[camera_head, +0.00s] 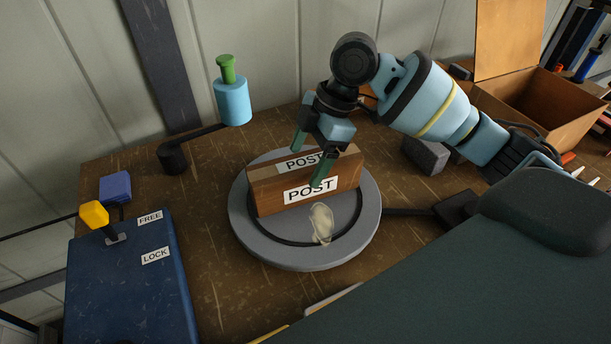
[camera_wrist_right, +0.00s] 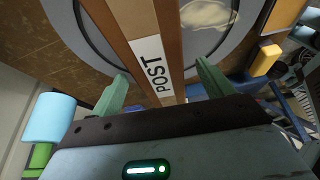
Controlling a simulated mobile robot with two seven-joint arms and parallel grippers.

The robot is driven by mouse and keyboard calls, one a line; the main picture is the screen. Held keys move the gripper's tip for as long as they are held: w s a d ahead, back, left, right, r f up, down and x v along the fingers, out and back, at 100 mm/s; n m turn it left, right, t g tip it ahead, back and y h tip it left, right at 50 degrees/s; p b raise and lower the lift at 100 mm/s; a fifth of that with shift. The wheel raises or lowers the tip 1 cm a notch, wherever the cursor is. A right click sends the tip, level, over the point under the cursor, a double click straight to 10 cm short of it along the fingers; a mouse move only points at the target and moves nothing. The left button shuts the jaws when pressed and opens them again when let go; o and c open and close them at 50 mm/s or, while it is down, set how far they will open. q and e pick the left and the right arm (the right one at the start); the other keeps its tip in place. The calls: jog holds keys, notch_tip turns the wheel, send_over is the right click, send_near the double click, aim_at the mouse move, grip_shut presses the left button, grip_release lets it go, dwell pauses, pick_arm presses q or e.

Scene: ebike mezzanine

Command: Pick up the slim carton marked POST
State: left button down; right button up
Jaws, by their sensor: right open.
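The slim carton marked POST (camera_head: 272,193) is brown with white POST labels on its front and top. It stands on its long edge on a round grey turntable (camera_head: 262,253). My right gripper (camera_head: 316,160) is open above the carton, with green fingers on either side of its top. In the right wrist view, the carton (camera_wrist_right: 142,22) runs between the two open fingers (camera_wrist_right: 162,88), with a gap on each side. Whether a finger touches it I cannot tell. My left gripper is not in view.
A pale patch (camera_head: 321,222) lies on the turntable in front of the carton. A blue box with a yellow lever (camera_head: 95,214) and FREE and LOCK labels is at left. A light-blue cylinder with a green top (camera_head: 232,101) stands behind. An open cardboard box (camera_head: 545,112) is at right.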

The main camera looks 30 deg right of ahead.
jog(key=x, duration=0.3)
jog(key=shift+f, duration=0.4)
jog(key=shift+w, duration=0.1)
jog(key=c, duration=1.4)
jog(key=shift+r, duration=0.15)
